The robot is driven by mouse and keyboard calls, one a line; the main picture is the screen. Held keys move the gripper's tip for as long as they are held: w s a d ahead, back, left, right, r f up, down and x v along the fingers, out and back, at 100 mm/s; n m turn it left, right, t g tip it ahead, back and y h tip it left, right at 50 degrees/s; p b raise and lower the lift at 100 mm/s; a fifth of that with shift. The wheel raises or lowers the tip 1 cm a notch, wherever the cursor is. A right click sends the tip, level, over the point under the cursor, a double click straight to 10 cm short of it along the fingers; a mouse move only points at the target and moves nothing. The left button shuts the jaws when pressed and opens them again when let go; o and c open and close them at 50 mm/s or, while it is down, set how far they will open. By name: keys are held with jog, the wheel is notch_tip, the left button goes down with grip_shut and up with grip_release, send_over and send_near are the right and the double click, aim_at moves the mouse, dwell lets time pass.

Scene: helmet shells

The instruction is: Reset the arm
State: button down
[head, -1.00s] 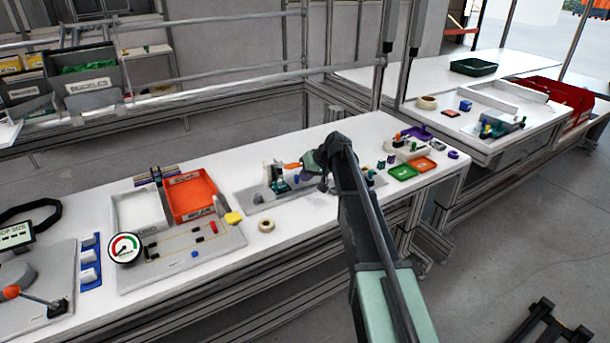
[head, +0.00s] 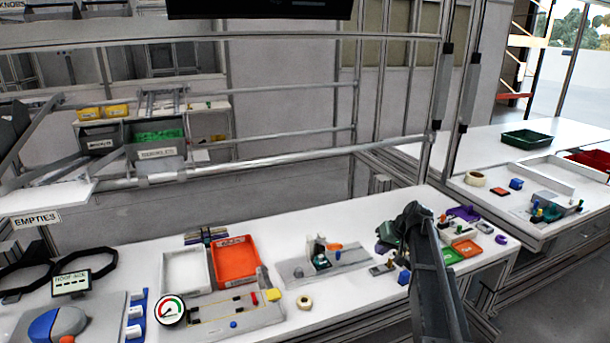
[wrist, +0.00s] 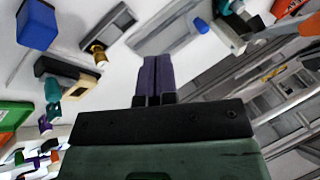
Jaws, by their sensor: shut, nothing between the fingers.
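My arm reaches over the right part of the white workbench in the head view, where its end (head: 403,232) hides part of the bench. The wrist view shows my gripper (wrist: 158,60) with its two purple fingers closed together. Nothing is between them. The fingers are apart from the small parts around them. Past the fingers lies a grey plate (wrist: 172,30) on the white surface.
A blue block (wrist: 37,24) lies at the wrist view's upper left. In the head view, a green tray (head: 451,255) and an orange tray (head: 466,248) lie right of my arm. An orange bin (head: 235,262) stands left. Bare bench (head: 350,292) shows left of my arm.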

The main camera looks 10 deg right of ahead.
jog(key=s+a+g+h+p, duration=0.1)
jog(key=s+a, duration=0.4)
jog(key=s, duration=0.5)
jog(key=s+a+g+h+p, duration=0.1)
jog(key=s+a+h, duration=0.1)
jog(key=s+a, duration=0.3)
jog(key=s+a+g+h, duration=0.1)
jog(key=s+a, duration=0.4)
jog(key=s, duration=0.9)
jog(key=shift+s+a+r+n+g+h+p, duration=0.15)
jog(key=shift+s+r+n+g+h+p, duration=0.15)
jog(key=shift+g+h+p, duration=0.15)
